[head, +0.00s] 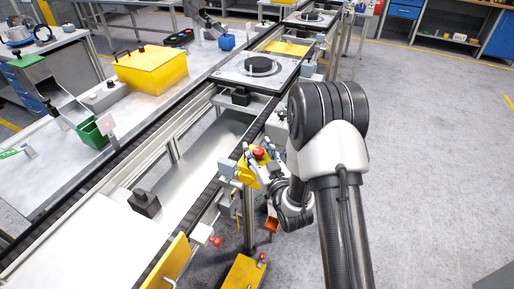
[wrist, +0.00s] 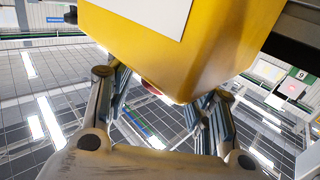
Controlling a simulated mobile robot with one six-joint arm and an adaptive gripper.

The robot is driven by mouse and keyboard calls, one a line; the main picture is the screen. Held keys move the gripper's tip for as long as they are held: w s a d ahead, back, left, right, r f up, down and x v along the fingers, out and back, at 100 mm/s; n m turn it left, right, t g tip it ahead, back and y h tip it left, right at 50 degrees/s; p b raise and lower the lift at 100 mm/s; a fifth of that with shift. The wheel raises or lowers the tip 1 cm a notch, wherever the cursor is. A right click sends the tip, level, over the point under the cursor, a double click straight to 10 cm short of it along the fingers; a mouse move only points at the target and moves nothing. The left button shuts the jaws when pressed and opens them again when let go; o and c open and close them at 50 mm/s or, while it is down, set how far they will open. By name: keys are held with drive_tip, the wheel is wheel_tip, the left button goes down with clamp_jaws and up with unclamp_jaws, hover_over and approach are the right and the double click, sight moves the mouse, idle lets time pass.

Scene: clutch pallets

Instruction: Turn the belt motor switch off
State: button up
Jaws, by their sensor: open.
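A yellow switch box (head: 249,175) with a red knob (head: 258,153) is mounted at the side of the conveyor in the head view. My gripper (head: 262,168) is right beside it, partly overlapping it. In the wrist view the yellow box (wrist: 225,45) fills the upper middle, very close to my gripper (wrist: 165,92). The two fingers are spread apart below and to either side of the box's lower corner. A bit of red (wrist: 150,87) shows between them at the box's edge. Most of the knob is hidden there, and I cannot tell its position or whether I touch it.
The conveyor (head: 150,262) runs beside my arm, with a round black part on a pallet (head: 260,66). Another red knob (head: 217,242) and a yellow box (head: 245,272) are lower down. A workbench with a yellow case (head: 150,72) stands left. The floor at right is clear.

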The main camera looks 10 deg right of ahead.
drive_tip(key=shift+c, duration=0.5)
drive_tip(key=c, duration=0.9)
drive_tip(key=shift+c, duration=0.2)
